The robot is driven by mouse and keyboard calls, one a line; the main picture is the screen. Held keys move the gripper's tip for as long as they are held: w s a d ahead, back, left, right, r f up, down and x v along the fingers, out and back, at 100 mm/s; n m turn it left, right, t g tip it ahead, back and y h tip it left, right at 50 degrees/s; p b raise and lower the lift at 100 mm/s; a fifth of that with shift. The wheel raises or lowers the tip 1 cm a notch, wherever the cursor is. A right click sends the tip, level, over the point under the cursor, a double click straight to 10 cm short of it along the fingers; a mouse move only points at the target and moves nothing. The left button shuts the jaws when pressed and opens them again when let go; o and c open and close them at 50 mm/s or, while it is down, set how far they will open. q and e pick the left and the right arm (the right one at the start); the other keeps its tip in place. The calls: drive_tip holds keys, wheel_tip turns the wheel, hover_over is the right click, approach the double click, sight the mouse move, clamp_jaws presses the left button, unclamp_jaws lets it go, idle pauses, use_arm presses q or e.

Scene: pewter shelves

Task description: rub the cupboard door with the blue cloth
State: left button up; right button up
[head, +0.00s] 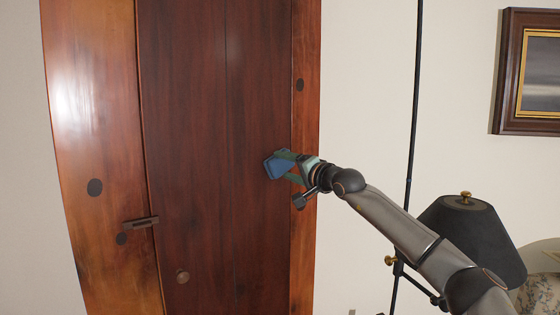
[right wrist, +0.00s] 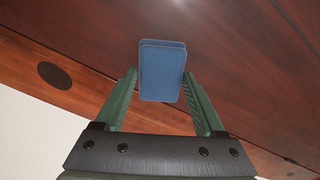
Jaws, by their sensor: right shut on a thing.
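The cupboard door (head: 200,120) is dark reddish-brown wood and stands closed in a lighter wooden frame. It also fills the upper part of the right wrist view (right wrist: 235,40). The blue cloth (head: 276,166) is a small folded pad at the right side of the door. In the right wrist view the cloth (right wrist: 162,72) sits between the green fingers. My right gripper (head: 288,164) is shut on the cloth and holds it at the door's surface. I cannot tell whether the cloth touches the wood. My left gripper is not in view.
A round knob (head: 182,276) and a small latch (head: 141,222) stick out low on the door's left side. A black lamp (head: 470,235) stands behind my right arm. A framed picture (head: 527,72) hangs at the upper right. Pale wall lies between.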

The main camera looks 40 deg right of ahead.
drive_tip(key=shift+d, duration=0.15)
drive_tip(key=shift+s+f, duration=0.1)
drive_tip(key=shift+s, duration=0.05)
drive_tip(key=s+b, duration=0.4)
drive_tip(key=shift+f, duration=0.1)
drive_tip(key=shift+s+a+r+b, duration=0.15)
drive_tip(key=shift+s+b, duration=0.1)
drive_tip(key=shift+s, duration=0.2)
drive_tip(key=shift+s+a+r+b, duration=0.1)
drive_tip(key=shift+s+b, duration=0.1)
drive_tip(key=shift+s, duration=0.2)
